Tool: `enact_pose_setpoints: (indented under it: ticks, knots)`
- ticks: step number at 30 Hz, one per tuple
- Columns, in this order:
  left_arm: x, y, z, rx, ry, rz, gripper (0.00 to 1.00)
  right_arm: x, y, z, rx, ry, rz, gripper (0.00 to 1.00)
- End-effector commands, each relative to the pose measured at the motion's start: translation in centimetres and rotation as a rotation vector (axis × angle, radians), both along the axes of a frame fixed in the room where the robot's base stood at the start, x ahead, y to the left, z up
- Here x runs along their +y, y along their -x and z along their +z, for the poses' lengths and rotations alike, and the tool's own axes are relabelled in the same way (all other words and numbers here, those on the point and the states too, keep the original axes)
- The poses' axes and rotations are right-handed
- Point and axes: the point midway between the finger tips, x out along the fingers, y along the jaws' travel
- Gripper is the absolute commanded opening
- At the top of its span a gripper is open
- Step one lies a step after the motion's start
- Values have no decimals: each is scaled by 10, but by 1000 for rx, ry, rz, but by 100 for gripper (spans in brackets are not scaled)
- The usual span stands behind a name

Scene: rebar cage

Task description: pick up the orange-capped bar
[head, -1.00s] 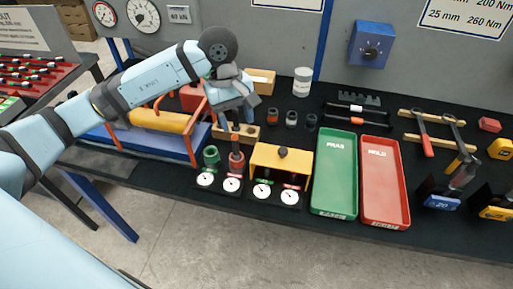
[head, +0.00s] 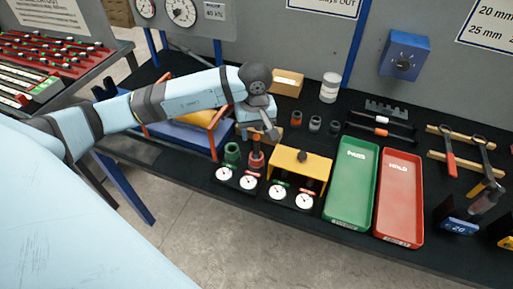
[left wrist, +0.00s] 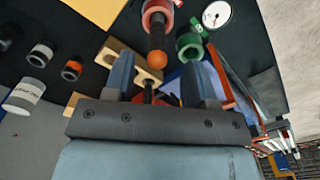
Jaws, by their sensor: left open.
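The orange-capped bar (left wrist: 157,36) is a short dark bar with a round orange cap. It stands in a red-collared holder (head: 256,158) at the front of the bench. In the left wrist view its cap lies between the lines of the two fingers, near their tips; I cannot tell whether they touch. My left gripper (head: 266,130) is open and empty, tilted down just behind the bar in the head view. The gripper partly hides the wooden block behind it. My right gripper is not in view.
A green holder (head: 232,154) stands close left of the bar, with white dials in front. A yellow bridge-shaped stand (head: 315,163) is close on the right. Green (head: 352,185) and red (head: 400,197) trays lie farther right. A wooden block (left wrist: 120,55) shows beside the fingers.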

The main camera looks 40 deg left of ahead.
Motion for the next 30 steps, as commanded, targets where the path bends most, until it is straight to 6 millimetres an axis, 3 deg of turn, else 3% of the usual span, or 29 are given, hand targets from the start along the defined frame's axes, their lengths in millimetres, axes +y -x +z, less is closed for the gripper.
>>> enact_pose_setpoints:
  ticks: [7, 15, 16, 22, 30]
  knots:
    - [-3, -1, -33, 3, 0, 0, 51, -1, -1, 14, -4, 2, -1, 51]
    - [-3, -1, -38, 1, 1, 0, 51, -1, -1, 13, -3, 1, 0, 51]
    - [-3, -1, -38, 1, 1, 0, 49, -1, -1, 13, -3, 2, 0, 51]
    - [-3, -1, -38, 1, 1, 0, 3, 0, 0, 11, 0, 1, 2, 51]
    - [-3, -2, -37, -1, 1, 0, 0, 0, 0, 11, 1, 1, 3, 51]
